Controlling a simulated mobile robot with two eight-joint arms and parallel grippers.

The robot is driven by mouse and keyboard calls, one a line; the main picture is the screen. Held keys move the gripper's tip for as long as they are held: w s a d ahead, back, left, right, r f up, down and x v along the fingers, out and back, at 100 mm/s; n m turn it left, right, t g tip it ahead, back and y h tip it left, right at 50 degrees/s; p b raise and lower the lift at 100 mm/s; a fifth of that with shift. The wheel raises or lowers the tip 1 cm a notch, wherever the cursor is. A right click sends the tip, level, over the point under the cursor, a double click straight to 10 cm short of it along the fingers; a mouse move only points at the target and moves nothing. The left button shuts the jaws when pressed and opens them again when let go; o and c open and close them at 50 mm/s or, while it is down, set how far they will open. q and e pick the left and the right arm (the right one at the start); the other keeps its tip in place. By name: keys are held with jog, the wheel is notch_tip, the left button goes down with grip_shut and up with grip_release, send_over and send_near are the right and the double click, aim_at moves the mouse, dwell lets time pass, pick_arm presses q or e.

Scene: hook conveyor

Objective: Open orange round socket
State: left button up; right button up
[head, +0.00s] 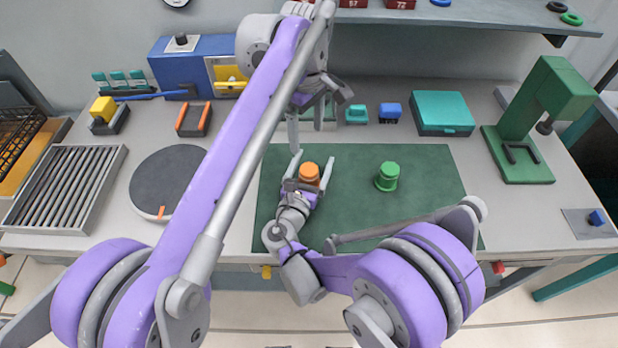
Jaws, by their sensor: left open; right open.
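The orange round socket (309,173) stands on the green mat (430,215), left of the mat's middle. My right gripper (312,164) is open, with one finger on each side of the orange socket. I cannot tell whether the fingers touch it. A similar green round piece (387,176) stands on the mat to the right. My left gripper (312,118) is above the back left part of the mat, behind the orange socket, open and apart from it. My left arm hides part of the mat's left edge.
A grey turntable (165,180) and a roller rack (65,188) lie to the left. A green press (535,120) stands at the right. A teal box (442,112) and small blue block (390,112) sit behind the mat. The mat's right side is clear.

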grip_shut()
dwell(0.4)
jog(key=shift+o, duration=0.3)
grip_release()
